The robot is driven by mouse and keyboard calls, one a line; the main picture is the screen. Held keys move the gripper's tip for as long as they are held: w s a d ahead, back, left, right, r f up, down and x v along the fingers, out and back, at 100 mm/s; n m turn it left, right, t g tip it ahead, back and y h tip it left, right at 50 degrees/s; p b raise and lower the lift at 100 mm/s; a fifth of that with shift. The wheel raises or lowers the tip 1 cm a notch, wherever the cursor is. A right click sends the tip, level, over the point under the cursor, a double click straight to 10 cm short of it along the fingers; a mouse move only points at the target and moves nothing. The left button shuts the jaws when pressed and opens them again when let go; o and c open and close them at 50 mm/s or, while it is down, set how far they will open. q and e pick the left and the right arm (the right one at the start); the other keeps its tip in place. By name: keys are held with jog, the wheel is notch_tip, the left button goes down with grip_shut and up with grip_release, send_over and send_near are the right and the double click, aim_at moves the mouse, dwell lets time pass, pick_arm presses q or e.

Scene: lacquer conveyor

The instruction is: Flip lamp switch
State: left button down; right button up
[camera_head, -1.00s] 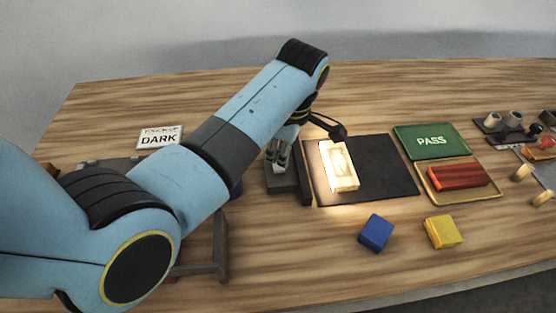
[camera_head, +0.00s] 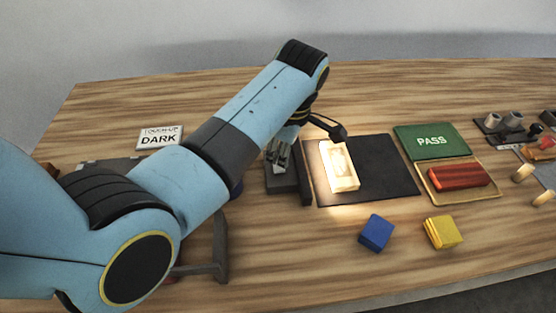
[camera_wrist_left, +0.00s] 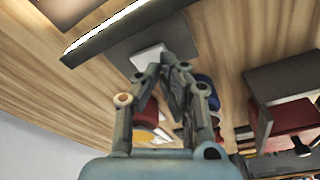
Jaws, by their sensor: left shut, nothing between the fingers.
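The lamp is lit; its dark base (camera_head: 284,182) stands at the left edge of the black mat. A bright patch falls on a pale block (camera_head: 343,170) on the mat. My left gripper (camera_head: 279,155) is shut and empty, pointing down close above the lamp base. In the left wrist view, the shut gripper (camera_wrist_left: 168,62) is near a pale switch-like piece (camera_wrist_left: 148,55) on the dark base, with the glowing lamp bar (camera_wrist_left: 110,25) beyond. Whether the fingers touch that piece I cannot tell. My right gripper is not in view.
The black mat (camera_head: 390,175) lies right of the base. A blue block (camera_head: 376,233) and a yellow block (camera_head: 443,232) lie in front.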

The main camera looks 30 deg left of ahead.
aim_at(280, 168)
pick_arm(q)
jog(key=shift+f+b, duration=0.55)
jog(key=shift+f, duration=0.5)
dwell(0.4)
notch_tip(280, 168, up, 7)
jog(key=p, duration=0.8)
jog(key=shift+r, duration=0.1)
dwell(0.4)
